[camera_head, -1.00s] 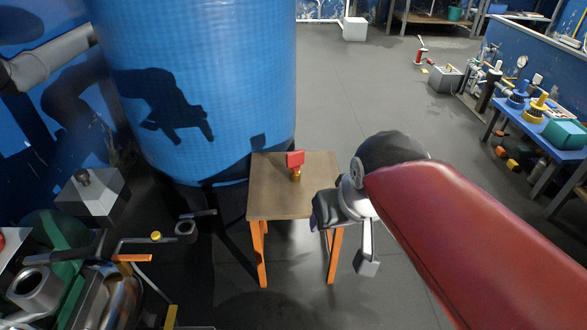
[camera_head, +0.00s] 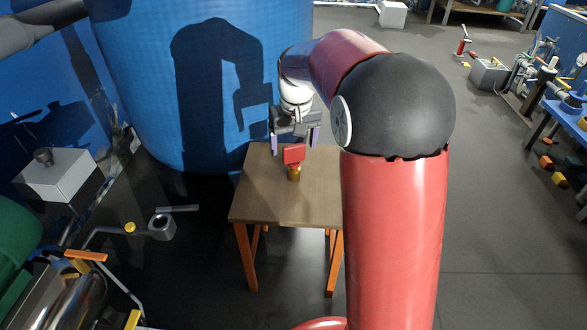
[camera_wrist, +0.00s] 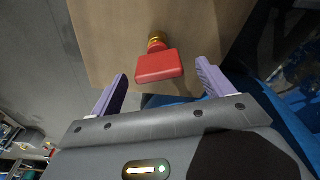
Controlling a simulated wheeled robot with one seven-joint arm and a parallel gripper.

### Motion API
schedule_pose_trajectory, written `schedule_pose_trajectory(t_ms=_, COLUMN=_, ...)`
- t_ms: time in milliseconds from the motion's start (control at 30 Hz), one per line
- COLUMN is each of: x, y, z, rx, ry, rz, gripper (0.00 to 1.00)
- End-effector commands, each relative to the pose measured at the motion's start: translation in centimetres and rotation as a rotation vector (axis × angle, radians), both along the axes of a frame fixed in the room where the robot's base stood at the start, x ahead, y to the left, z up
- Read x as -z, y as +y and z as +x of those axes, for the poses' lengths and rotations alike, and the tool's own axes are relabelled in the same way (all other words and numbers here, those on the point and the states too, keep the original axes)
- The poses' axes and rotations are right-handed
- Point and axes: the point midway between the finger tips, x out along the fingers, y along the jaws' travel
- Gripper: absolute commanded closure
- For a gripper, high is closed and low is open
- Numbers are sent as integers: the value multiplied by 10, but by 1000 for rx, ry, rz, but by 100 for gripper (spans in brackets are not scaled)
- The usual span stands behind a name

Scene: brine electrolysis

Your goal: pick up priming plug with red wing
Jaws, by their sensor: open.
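The priming plug has a red rectangular wing (camera_head: 294,154) on a brass body (camera_head: 294,173). My gripper (camera_head: 295,138) is open and empty, over the far side of the table, just behind and above the plug in the head view. In the wrist view the red wing (camera_wrist: 159,66) lies ahead of and between the two purple fingers (camera_wrist: 161,82), with the brass part (camera_wrist: 156,41) beyond it. The fingers do not appear to touch the plug.
A large blue tank (camera_head: 205,60) stands close behind the table. A metal valve with a grey fitting (camera_head: 162,227) and pipes lies at the left. A blue bench (camera_head: 570,120) with equipment is at the far right. The tabletop around the plug is clear.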

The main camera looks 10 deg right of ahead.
Motion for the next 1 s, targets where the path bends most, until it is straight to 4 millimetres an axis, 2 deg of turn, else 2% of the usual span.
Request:
schedule_pose_trajectory(t_ms=300, x=46, y=-1, z=3, rx=0, ry=3, rz=0, gripper=20)
schedule_pose_trajectory(t_ms=400, x=55, y=-1, z=4, rx=1, ry=1, rz=0, gripper=20)
schedule_pose_trajectory(t_ms=700, x=59, y=-1, z=5, rx=1, ry=-1, rz=0, gripper=21)
schedule_pose_trajectory(t_ms=1000, x=58, y=-1, z=5, rx=1, ry=-1, rz=0, gripper=61)
